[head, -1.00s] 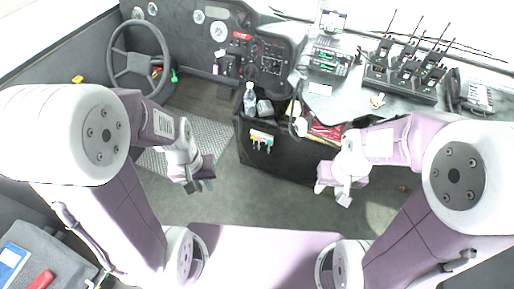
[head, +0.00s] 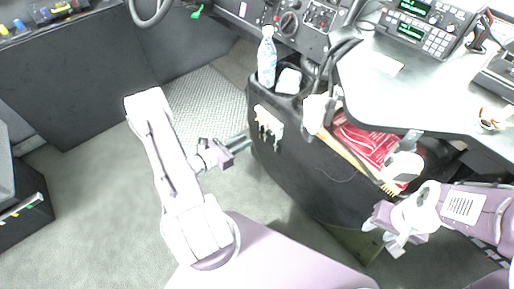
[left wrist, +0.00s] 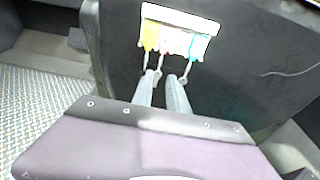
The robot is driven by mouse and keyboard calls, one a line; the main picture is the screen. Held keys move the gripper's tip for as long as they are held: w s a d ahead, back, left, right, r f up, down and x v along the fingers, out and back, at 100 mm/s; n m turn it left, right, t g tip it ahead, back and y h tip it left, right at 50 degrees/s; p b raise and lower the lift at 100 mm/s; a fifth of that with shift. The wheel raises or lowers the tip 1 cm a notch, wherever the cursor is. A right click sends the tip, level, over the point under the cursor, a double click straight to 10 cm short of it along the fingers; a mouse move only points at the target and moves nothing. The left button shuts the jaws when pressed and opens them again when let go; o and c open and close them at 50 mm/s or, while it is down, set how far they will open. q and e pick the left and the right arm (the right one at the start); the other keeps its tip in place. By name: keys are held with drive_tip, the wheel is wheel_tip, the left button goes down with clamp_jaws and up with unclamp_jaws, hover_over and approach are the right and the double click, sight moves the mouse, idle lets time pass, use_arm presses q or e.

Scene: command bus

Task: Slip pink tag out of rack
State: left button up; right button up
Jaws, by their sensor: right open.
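A white rack (head: 268,120) is fixed to the dark side of the console; it also shows in the left wrist view (left wrist: 205,45). From it hang a yellow tag (left wrist: 150,36), a pink tag (left wrist: 165,46) in the middle and a teal tag (left wrist: 197,47), each with a key below. My left gripper (head: 246,141) points at the rack; in the left wrist view its fingers (left wrist: 162,80) are apart, just below the pink tag near its key, with nothing seen gripped. My right gripper (head: 386,236) is open and empty, right of the rack.
A water bottle (head: 267,58) and a white item stand in the console's top. A red packet (head: 365,138) lies in an open bin further right. A radio (head: 430,25) sits on the grey desk. The floor (head: 90,180) at left is clear.

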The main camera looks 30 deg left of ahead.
use_arm(q)
drive_tip(key=b+x, duration=0.2)
drive_tip(key=x, duration=0.6)
drive_tip(key=shift+w+d, duration=0.2)
drive_tip(key=shift+w, duration=0.15)
clamp_jaws()
